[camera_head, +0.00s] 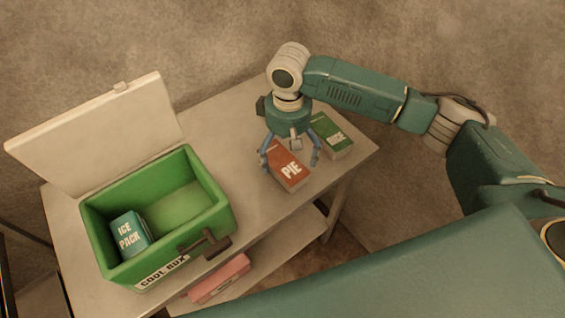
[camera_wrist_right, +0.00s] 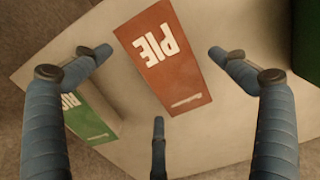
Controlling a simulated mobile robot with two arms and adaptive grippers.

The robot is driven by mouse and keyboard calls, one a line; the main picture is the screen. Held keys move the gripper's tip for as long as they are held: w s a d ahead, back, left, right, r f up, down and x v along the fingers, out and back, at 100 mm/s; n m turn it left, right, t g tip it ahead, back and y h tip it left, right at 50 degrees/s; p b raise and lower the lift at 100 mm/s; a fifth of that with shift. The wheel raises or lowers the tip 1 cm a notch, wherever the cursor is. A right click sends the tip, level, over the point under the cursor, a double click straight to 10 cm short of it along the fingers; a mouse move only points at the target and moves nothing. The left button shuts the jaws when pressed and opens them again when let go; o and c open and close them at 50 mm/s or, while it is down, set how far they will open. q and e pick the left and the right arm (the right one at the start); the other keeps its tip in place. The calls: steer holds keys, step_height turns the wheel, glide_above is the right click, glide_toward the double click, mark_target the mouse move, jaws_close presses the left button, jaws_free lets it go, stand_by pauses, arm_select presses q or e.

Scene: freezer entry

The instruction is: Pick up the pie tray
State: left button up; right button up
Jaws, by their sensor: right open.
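The pie tray (camera_head: 287,168) is a red-orange box marked PIE, lying on the table beside a green box. My right gripper (camera_head: 289,160) is above it with its fingers spread to either side. In the right wrist view the pie tray (camera_wrist_right: 165,55) lies between and beyond the open fingers of the right gripper (camera_wrist_right: 155,85). The fingers look apart from the tray, and nothing is held. My left gripper is not in view.
A green box marked RICE (camera_head: 332,136) stands close to the right of the pie tray. An open green cool box (camera_head: 215,215) holds an ice pack (camera_head: 127,233) at the table's left. A pink box (camera_head: 220,279) lies on the lower shelf. The tabletop (camera_head: 225,125) behind is clear.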

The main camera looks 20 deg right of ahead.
mark_target(287, 158)
step_height(287, 158, down, 2)
steer(key=shift+f+p, duration=0.2)
steer(key=shift+p, duration=0.1)
steer(key=shift+f, duration=0.55)
steer(key=c, duration=0.8)
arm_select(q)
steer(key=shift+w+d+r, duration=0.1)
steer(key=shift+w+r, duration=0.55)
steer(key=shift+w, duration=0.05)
arm_select(e)
steer(key=c, duration=0.7)
steer(key=shift+c, duration=0.2)
